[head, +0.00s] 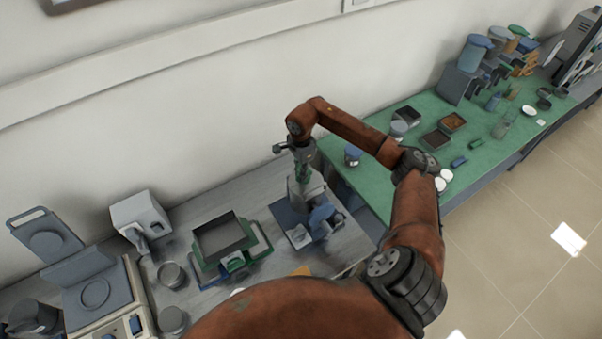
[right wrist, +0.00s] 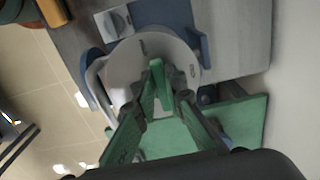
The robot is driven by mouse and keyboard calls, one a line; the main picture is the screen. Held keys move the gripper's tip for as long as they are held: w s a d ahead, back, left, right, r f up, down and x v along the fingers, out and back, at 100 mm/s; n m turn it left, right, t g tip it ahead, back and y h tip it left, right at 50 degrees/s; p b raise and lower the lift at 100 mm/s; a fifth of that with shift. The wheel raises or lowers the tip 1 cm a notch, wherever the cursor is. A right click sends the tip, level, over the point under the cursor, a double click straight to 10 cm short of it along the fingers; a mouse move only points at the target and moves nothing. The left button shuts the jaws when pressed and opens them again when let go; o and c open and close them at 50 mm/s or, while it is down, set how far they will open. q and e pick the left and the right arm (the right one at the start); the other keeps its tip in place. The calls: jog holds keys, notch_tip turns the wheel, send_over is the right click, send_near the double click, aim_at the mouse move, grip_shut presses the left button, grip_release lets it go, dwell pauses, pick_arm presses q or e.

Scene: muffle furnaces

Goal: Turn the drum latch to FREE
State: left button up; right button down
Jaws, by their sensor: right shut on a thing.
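The drum device stands on the grey bench in the head view, with a pale drum housing (head: 306,188) on a blue base (head: 290,218). In the right wrist view its pale round drum (right wrist: 128,62) lies below my fingers. My right gripper (head: 302,172) reaches down onto the top of the device. In the right wrist view, its green fingers (right wrist: 157,68) come together over the drum. They are shut on a small part there, apparently the drum latch, which the fingers mostly hide. I cannot read the latch's position. My left gripper is not in view.
A grey tray in a green frame (head: 222,238) stands left of the device. A grey box unit (head: 140,217) and an open-lidded instrument (head: 95,292) are further left. A green mat (head: 385,190) with several containers lies to the right. The wall is close behind.

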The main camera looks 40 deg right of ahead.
jog(key=m+b, duration=0.2)
jog(key=m, duration=0.1)
jog(key=m+b, duration=0.1)
jog(key=shift+w+d+f, duration=0.1)
jog(key=shift+w+d, duration=0.05)
jog(key=shift+w, duration=0.1)
jog(key=m+b, duration=0.1)
jog(key=m, duration=0.1)
jog(key=m+b, duration=0.1)
jog(key=m, duration=0.2)
jog(key=shift+w+d, duration=0.15)
jog(key=shift+w, duration=0.05)
jog(key=m, duration=0.2)
jog(key=m+b, duration=0.1)
jog(key=m, duration=0.1)
jog(key=shift+w+d+m, duration=0.15)
jog(key=shift+d+m, duration=0.05)
jog(key=shift+m, duration=0.1)
jog(key=shift+d+m+b, duration=0.2)
jog(key=shift+m+b, duration=0.35)
jog(key=shift+m, duration=1.65)
jog(key=shift+r, duration=0.2)
jog(key=c, duration=2)
grip_release()
jog(key=shift+f, duration=0.1)
